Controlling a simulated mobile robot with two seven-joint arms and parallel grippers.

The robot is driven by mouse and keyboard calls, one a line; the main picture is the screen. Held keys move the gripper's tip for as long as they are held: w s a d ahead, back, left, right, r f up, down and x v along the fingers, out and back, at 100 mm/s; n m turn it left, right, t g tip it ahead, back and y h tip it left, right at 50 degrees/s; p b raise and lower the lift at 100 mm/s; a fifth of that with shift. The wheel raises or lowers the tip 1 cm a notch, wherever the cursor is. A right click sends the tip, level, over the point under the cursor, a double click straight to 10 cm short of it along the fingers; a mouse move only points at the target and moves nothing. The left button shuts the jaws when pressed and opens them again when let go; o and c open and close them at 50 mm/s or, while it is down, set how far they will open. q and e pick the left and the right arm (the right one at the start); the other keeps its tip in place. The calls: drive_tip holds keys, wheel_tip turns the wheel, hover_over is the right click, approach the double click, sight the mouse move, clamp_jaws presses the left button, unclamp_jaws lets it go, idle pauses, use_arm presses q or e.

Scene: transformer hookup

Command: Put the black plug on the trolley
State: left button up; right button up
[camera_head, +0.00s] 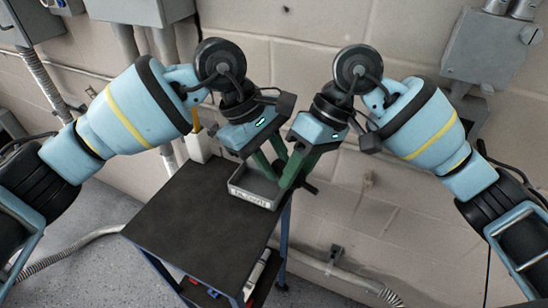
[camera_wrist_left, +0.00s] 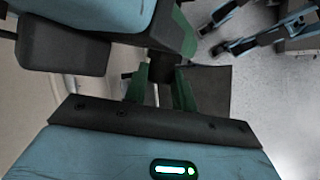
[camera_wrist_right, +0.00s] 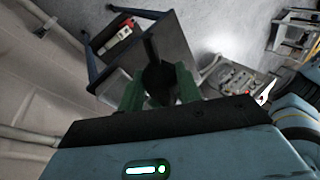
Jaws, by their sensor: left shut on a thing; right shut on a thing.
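The trolley (camera_head: 190,222) has a dark flat top and blue legs, below and left of my grippers in the head view. My left gripper (camera_head: 268,168) and right gripper (camera_head: 292,172) meet above its far right corner, green fingers close together. A dark piece, apparently the black plug (camera_wrist_left: 160,66), sits between the left fingers in the left wrist view. A dark piece (camera_wrist_right: 156,80) also sits between the right fingers in the right wrist view. Both grippers seem shut on the same plug. In the head view the fingers mostly hide it.
A grey labelled tray (camera_head: 249,198) stands on the trolley's far right corner, right under the fingers. Red and white items (camera_head: 256,275) lie on the lower shelf. A block wall with conduits and grey boxes (camera_head: 490,48) stands behind.

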use_arm(q)
clamp_jaws()
use_arm(e)
drive_tip(key=o, duration=1.2)
drive_tip(key=shift+r, duration=0.1)
drive_tip(key=v, duration=1.2)
